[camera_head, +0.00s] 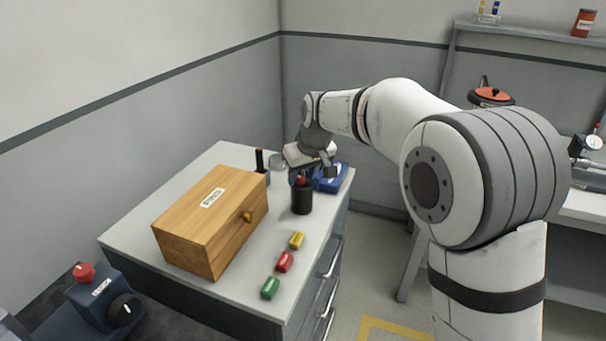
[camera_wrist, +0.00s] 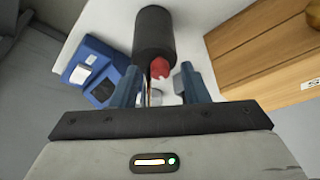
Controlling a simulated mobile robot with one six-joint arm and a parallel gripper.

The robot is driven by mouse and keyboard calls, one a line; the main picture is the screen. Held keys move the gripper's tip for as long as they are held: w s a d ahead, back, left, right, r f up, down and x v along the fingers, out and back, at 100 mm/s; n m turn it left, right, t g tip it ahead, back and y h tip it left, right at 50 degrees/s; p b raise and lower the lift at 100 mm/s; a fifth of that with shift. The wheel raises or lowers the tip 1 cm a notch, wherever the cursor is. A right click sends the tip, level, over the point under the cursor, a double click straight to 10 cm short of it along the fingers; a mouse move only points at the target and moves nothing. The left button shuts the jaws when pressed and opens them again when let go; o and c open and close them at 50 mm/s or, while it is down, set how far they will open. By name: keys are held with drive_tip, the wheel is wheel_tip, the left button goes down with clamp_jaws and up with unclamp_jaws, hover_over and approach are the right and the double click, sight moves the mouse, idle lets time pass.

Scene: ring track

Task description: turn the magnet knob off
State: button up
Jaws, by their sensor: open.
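A dark blue box (camera_head: 98,300) at the lower left of the head view has a red button (camera_head: 83,272) and a round black knob (camera_head: 124,310) with a light mark. Its label is too small to read, so I cannot tell whether this is the magnet knob. My gripper (camera_head: 312,172) is far from it, over the back right of the cabinet top. In the wrist view my gripper (camera_wrist: 160,76) is open, with its blue fingers apart.
A wooden box (camera_head: 195,225) with a brass knob (camera_head: 247,216) stands on the cabinet (camera_head: 245,295). Yellow, red and green blocks (camera_head: 284,262) lie along its right side. A blue device (camera_wrist: 95,68) sits beside the cylinder. A shelf (camera_head: 530,32) stands at the right back.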

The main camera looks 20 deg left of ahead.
drive_tip(key=v, duration=0.7)
drive_tip(key=shift+r, duration=0.25)
drive_tip(key=shift+s+d, duration=0.1)
